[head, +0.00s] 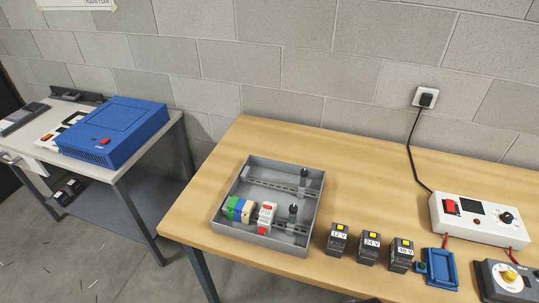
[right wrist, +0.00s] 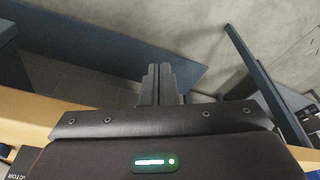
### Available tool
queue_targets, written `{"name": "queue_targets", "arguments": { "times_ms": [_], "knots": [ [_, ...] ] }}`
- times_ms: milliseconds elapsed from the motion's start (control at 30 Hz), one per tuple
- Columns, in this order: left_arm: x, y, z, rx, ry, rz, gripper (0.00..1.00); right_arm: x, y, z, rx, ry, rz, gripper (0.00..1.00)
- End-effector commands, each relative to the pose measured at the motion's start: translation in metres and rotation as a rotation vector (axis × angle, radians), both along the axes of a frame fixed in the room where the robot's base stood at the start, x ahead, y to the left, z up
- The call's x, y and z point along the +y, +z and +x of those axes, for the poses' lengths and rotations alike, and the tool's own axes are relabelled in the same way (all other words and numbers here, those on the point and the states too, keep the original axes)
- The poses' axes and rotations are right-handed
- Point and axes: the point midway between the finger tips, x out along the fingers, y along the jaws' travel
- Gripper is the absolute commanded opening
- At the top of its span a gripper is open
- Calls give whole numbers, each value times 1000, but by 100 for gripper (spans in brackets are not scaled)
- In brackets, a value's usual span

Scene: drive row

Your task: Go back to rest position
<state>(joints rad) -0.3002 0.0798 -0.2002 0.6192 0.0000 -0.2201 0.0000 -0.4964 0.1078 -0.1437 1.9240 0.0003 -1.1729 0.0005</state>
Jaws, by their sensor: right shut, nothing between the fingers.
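My right gripper (right wrist: 160,84) shows in the right wrist view. Its fingers are together with nothing between them, and they point over the floor beside a wooden table edge. In the head view neither gripper can be made out. My left gripper is in neither view.
On the wooden table (head: 215,170) is a grey tray (head: 232,186) with rails and coloured modules. Right of it are three black blocks marked 12 V (head: 337,240), 24 V (head: 368,247) and 48 V (head: 401,255), a blue frame (head: 440,268) and a white supply box (head: 478,219). A blue case (head: 115,130) sits on the side table.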

Motion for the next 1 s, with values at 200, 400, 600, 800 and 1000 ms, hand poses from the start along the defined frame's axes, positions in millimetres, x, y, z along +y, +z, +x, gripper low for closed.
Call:
{"name": "queue_targets", "arguments": {
  "times_ms": [200,400,600,800,1000],
  "knots": [
    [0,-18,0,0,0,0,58,-5,-149,-41,58,10,-6,0],
    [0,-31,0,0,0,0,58,-17,-258,-113,104,21,-12,0],
    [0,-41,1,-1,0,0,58,-31,-322,-189,139,29,-17,0],
    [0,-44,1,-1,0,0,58,-39,-342,-227,151,34,-20,0],
    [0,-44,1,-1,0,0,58,-40,-343,-231,152,35,-20,0]
  ]
}}
